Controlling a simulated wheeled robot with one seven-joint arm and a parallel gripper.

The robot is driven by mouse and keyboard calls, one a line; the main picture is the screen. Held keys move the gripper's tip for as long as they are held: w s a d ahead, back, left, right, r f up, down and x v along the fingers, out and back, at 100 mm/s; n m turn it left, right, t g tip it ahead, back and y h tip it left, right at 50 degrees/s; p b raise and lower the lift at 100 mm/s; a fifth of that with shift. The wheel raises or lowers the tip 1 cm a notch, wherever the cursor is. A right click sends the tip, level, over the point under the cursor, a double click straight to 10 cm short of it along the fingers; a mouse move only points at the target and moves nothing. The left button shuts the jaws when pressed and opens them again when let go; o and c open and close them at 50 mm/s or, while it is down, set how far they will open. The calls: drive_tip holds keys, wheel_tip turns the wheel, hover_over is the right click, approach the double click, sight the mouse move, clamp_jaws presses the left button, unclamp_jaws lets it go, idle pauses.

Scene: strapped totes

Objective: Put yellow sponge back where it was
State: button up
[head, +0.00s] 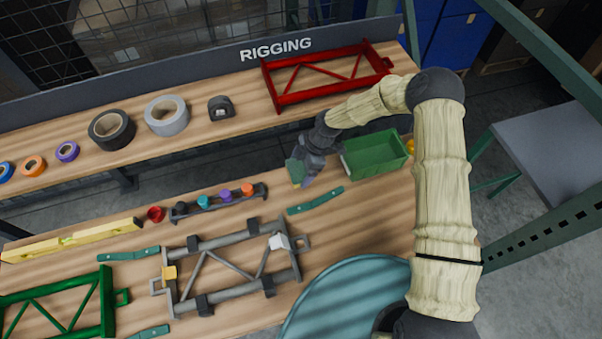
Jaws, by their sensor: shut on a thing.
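My gripper (304,178) is above the lower bench, just left of the green bin, pointing down. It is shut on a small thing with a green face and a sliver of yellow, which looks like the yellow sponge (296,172). The fingers hide much of it, and I cannot tell whether it touches the bench. No other sponge is plain in view. The picture does not mark the sponge's former place.
An open green bin (374,166) stands right of my gripper, with a small yellow thing (410,147) behind it. A teal strap piece (315,201), a rack of coloured caps (218,203) and a grey frame (205,239) lie nearby. A red frame (328,76) is on the upper shelf.

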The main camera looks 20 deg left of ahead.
sight(302, 173)
wheel_tip(302, 173, down, 4)
drive_tip(key=shift+w+f+p, duration=0.1)
drive_tip(key=shift+p, duration=0.65)
drive_tip(key=shift+s+a, duration=0.1)
drive_tip(key=shift+s, duration=0.15)
drive_tip(key=shift+f, duration=0.15)
drive_tip(key=o, duration=1)
drive_tip(key=shift+w, duration=0.2)
drive_tip(key=shift+c, duration=0.2)
drive_tip(key=shift+s, duration=0.1)
drive_tip(key=shift+w+d+r+b, duration=0.2)
drive_tip(key=shift+r+b, duration=0.15)
drive_tip(key=shift+r, duration=0.2)
drive_tip(key=b+v, duration=0.3)
drive_tip(key=v, duration=0.8)
drive_tip(key=shift+b, duration=0.35)
